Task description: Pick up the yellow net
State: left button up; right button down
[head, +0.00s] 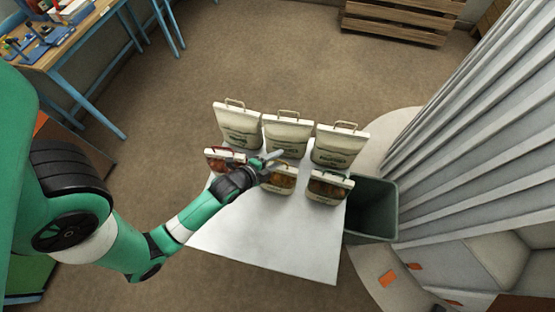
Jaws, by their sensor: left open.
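The yellow net (281,180) appears to be the middle sack of the front row on the white table (265,240). It has a pale top band, a handle and a yellowish-brown lower part. My left gripper (274,163) is open at the yellow net's top left and covers part of its upper edge. I cannot tell whether it touches the handle. My right gripper is not in view.
Three white sacks (288,137) stand behind. A grey-green bin (372,207) is beside the table. The table's front is clear.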

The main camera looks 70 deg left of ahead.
pick_arm(q)
grip_shut()
dwell(1.4)
jog(key=shift+r, duration=0.15)
